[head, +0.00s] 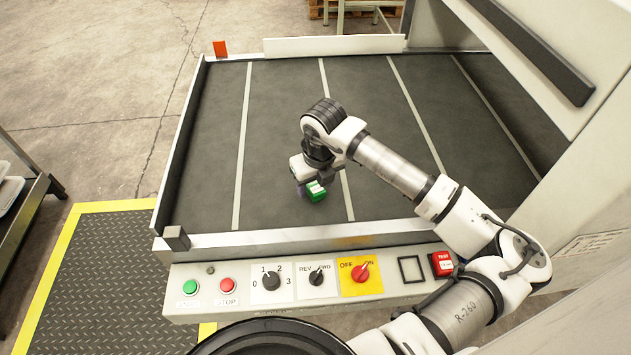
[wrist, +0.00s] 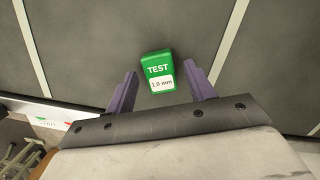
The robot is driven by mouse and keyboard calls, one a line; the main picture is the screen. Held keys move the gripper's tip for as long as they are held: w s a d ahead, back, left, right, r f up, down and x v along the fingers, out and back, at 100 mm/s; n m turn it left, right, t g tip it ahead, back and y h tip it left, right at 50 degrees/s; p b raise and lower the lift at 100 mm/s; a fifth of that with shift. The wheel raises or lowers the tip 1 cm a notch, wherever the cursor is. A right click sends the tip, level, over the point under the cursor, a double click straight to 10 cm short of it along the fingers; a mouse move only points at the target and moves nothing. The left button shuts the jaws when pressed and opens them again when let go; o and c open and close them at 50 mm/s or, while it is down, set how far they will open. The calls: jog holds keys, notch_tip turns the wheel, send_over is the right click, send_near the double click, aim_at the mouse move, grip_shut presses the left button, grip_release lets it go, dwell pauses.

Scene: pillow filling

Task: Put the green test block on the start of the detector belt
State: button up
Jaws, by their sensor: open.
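The green test block (head: 316,191) lies on the dark detector belt (head: 285,120), a little left of a pale cross line. In the wrist view the block (wrist: 157,70) shows its "TEST" and "1.0 mm" label and sits just ahead of and between the fingertips. My gripper (head: 308,192) is low over the belt beside the block. In the wrist view my gripper (wrist: 166,82) is open, its two purple fingers apart, with a gap on each side of the block.
A low metal rail (head: 300,243) runs along the belt's near side, above a control panel (head: 230,308) with buttons and switches. A red test block (head: 442,263) sits at the panel's right end. The detector housing (head: 560,60) stands at the right. The belt's left part is clear.

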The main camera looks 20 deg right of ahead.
aim_at(319, 193)
notch_tip(319, 193, up, 12)
jog(key=s+b, duration=0.1)
jog(key=b, duration=0.1)
jog(key=shift+s+b, duration=0.3)
jog(key=shift+s, duration=0.1)
jog(key=shift+d, duration=0.1)
